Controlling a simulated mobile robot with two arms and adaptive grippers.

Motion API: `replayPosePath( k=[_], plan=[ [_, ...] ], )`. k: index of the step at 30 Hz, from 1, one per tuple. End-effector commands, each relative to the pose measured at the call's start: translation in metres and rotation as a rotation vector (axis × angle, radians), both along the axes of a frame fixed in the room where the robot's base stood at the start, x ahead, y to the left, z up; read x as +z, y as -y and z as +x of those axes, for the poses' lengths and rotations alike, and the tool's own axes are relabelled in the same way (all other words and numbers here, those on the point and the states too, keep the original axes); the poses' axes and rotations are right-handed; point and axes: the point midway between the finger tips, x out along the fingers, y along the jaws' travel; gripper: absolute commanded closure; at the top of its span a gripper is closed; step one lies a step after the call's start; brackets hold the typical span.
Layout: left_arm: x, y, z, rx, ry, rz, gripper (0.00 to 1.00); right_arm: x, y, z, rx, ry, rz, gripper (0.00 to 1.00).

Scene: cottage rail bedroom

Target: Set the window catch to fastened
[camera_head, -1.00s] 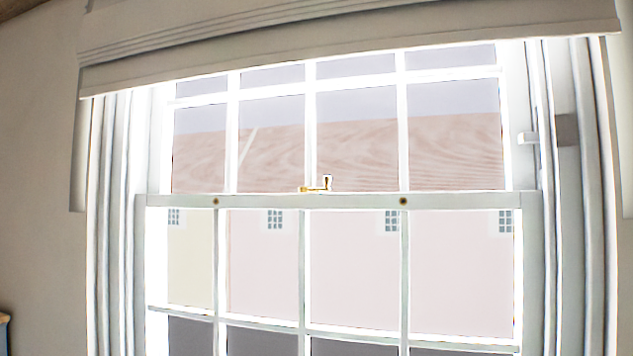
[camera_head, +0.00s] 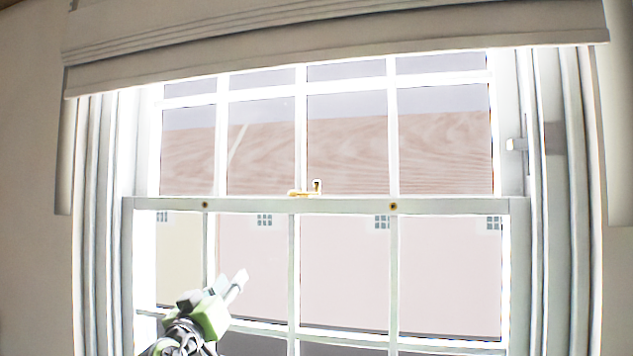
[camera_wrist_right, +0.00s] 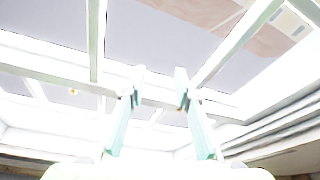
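The window catch (camera_head: 305,191) is a small brass fitting on top of the window's meeting rail (camera_head: 340,206), near its middle in the head view. A low arm extends to the left and a short upright piece stands at its right end. My right gripper (camera_head: 242,276) is at the lower left, in front of the lower panes, below and left of the catch and apart from it. In the right wrist view my right gripper (camera_wrist_right: 159,72) has its two fingers apart with nothing between them. I cannot make out the catch there. My left gripper is not in view.
Two brass studs (camera_head: 205,205) (camera_head: 392,206) sit on the front of the meeting rail. A pale blind (camera_head: 330,60) hangs across the top. The space in front of the catch is clear.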

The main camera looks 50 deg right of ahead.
Motion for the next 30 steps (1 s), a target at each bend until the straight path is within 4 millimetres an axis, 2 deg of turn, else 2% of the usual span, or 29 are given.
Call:
replayPosePath(
  k=[1,3,6,7,9,12,17,30],
  plan=[
    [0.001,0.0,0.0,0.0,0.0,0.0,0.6,0.048,0.009,-0.025,-0.056,0.087,-0.011,0.71],
    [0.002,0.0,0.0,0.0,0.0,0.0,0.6,0.095,0.019,-0.057,-0.126,0.178,-0.022,0.71],
    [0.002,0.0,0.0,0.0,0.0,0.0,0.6,0.14,0.027,-0.096,-0.202,0.274,-0.032,0.71],
    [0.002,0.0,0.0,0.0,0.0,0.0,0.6,0.149,0.029,-0.105,-0.219,0.295,-0.034,0.71],
    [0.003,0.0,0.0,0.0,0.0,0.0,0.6,0.163,0.031,-0.121,-0.248,0.329,-0.036,0.71],
    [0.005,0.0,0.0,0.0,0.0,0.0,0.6,0.173,0.035,-0.131,-0.268,0.35,-0.036,0.71],
    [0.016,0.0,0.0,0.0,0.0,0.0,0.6,0.183,0.051,-0.131,-0.272,0.351,-0.038,0.71],
    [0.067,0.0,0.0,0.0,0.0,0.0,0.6,0.218,0.133,-0.123,-0.269,0.347,-0.037,0.71]
  ],
)
